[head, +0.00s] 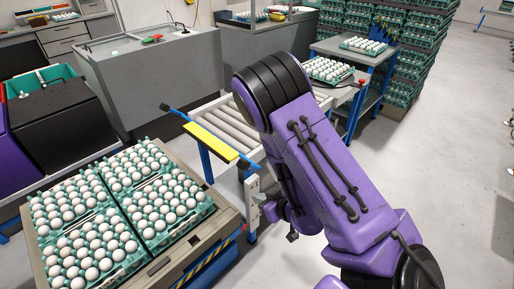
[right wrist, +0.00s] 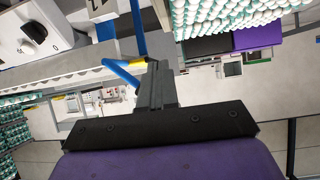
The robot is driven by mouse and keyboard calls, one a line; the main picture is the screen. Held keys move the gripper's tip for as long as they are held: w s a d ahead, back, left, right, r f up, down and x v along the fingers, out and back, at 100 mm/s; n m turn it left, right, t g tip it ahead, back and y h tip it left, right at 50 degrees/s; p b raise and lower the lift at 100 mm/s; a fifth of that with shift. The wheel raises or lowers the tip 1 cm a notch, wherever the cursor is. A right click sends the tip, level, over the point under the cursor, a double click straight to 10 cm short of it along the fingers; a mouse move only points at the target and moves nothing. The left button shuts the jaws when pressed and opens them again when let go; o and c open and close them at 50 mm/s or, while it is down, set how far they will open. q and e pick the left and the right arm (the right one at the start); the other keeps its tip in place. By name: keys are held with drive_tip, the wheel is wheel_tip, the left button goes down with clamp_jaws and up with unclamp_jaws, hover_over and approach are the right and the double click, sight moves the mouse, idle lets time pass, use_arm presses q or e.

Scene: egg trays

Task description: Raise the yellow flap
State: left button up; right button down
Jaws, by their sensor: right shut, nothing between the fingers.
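The yellow flap (head: 210,142) is a long flat bar with blue ends, lying across the near end of the roller conveyor in the head view. My right gripper (head: 260,197) is below and to the right of the flap's near end, beside the conveyor's leg. In the right wrist view the shut, empty fingers (right wrist: 154,68) point toward a blue bar (right wrist: 118,73) with a bit of yellow (right wrist: 138,62) beside it. I cannot tell whether the fingers touch it. My left gripper is not in view.
The roller conveyor (head: 221,120) runs back behind my right arm. A pallet (head: 168,270) with several trays of white eggs stands at the lower left. A grey sink unit (head: 160,75) stands behind. Open floor (head: 430,150) lies to the right.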

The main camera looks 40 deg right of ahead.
drive_tip(key=w+a+r+b, duration=0.1)
drive_tip(key=w+b, duration=0.3)
drive_tip(key=w, duration=0.7)
drive_tip(key=shift+r+n+y, duration=0.3)
drive_tip(key=shift+r+n, duration=0.1)
drive_tip(key=shift+r, duration=0.15)
drive_tip(key=shift+d, duration=0.1)
